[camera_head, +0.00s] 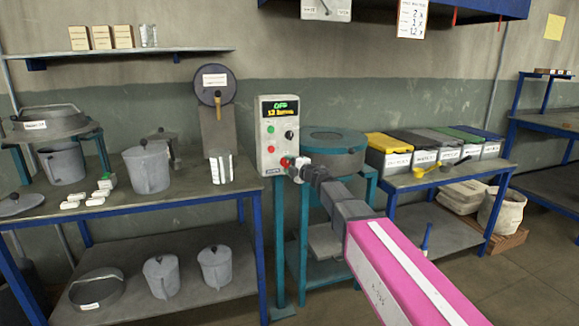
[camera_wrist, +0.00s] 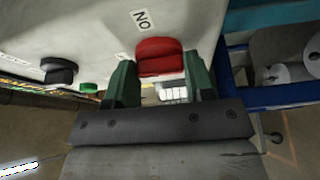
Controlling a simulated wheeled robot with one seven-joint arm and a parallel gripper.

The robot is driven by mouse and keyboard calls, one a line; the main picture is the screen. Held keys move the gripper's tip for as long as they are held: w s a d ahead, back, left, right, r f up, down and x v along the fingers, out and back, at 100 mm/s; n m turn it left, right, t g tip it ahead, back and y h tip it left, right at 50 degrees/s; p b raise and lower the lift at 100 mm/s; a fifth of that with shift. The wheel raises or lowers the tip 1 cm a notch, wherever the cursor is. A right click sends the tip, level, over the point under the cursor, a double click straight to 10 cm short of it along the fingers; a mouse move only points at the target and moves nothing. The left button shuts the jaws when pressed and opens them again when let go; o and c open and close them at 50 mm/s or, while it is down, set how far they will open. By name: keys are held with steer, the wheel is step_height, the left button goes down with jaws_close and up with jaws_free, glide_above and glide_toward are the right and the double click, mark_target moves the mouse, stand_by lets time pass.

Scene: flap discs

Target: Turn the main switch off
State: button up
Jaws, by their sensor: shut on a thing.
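The grey control box (camera_head: 268,160) stands on a teal post in the middle of the head view. Its lit display (camera_head: 280,108) reads "OFF" on the top line, with a yellow line below that is hard to read. My gripper (camera_head: 294,165) reaches its lower right, where the red main switch (camera_head: 284,161) is partly covered. In the wrist view the red switch handle (camera_wrist: 160,55) lies between my two green fingers, and my gripper (camera_wrist: 158,66) is shut on it. An "ON" label (camera_wrist: 142,19), upside down there, sits beside the handle.
The box also has a green button (camera_head: 270,129), a black knob (camera_head: 289,134) and a red button (camera_head: 271,149). A teal round machine (camera_head: 333,150) stands close on the right. A bench (camera_head: 115,205) with metal pots is on the left, lidded bins (camera_head: 388,155) on the right.

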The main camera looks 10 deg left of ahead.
steer(key=shift+n, duration=0.5)
steer(key=o, duration=0.9)
steer(key=v, duration=1.1)
steer(key=shift+r, duration=0.2)
